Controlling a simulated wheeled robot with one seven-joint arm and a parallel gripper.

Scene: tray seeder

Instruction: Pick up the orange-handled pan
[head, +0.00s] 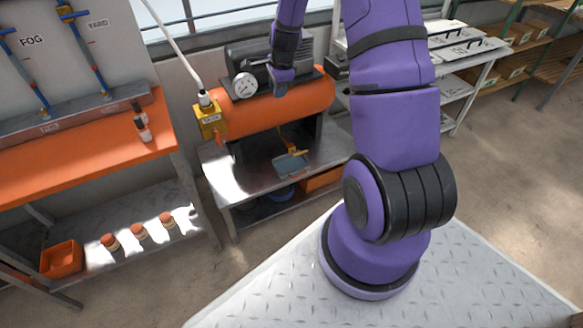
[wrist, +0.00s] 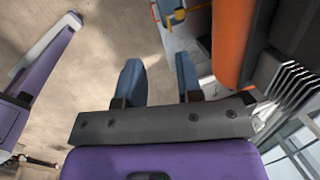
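A small grey-blue pan (head: 290,165) with an orange-yellow handle (head: 298,152) lies on the metal bench, below the front of the orange tank. What looks like part of it, with a yellow-orange piece (wrist: 178,18), shows at the top edge of the wrist view. My gripper (head: 282,91) is above the pan, in front of the orange tank, and apart from the pan. In the wrist view, the two blue fingers of my gripper (wrist: 157,60) stand apart with nothing between them.
The orange tank (head: 270,103) with its gauge (head: 245,86) is close beside my gripper. A yellow box (head: 210,120) hangs at its left end. An orange worktable (head: 90,150) stands left.

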